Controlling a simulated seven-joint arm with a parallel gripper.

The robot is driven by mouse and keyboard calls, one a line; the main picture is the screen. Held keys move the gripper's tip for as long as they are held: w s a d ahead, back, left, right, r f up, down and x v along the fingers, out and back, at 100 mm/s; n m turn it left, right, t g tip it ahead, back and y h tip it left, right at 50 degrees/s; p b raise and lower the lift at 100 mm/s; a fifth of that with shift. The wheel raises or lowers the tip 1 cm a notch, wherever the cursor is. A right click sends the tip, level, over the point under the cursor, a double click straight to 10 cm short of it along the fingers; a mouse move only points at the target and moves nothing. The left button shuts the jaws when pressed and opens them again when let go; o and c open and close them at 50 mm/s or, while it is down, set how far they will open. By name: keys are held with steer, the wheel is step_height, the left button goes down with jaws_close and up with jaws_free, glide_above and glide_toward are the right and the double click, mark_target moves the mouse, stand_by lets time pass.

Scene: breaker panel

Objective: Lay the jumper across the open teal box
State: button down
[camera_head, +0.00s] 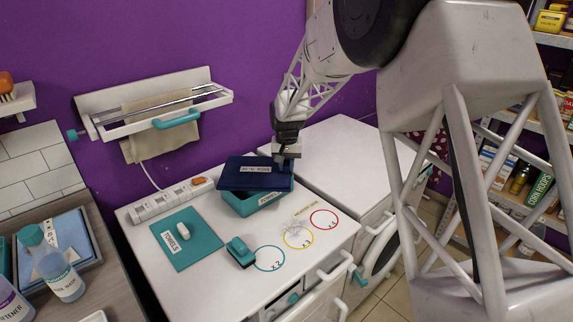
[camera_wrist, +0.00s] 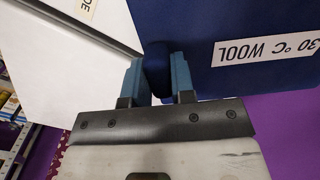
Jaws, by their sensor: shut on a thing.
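The jumper (camera_head: 245,174) is a dark navy folded piece with a white label reading "30 °C WOOL". It lies over the top of the teal box (camera_head: 250,204), hiding most of its opening, and sticks out past the box's left side. I cannot tell whether it rests on the rim or hangs just above it. My gripper (camera_head: 287,160) is at the jumper's right end. In the wrist view the jumper (camera_wrist: 210,35) fills the top right, and my gripper's blue fingers (camera_wrist: 157,75) are shut on a rounded part of its edge.
A teal lid marked "TOWELS" (camera_head: 187,240) lies left of the box, with a small teal clip-like object (camera_head: 240,250) in front. Coloured rings (camera_head: 269,258) mark the white top. A power strip (camera_head: 170,200) runs behind, and a wall rack (camera_head: 155,105) hangs above. A white appliance (camera_head: 345,150) stands right.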

steer(key=shift+f, duration=0.45)
steer(key=c, duration=0.9)
jaws_free()
steer(key=shift+r, duration=3.9)
steer(key=shift+d, duration=0.1)
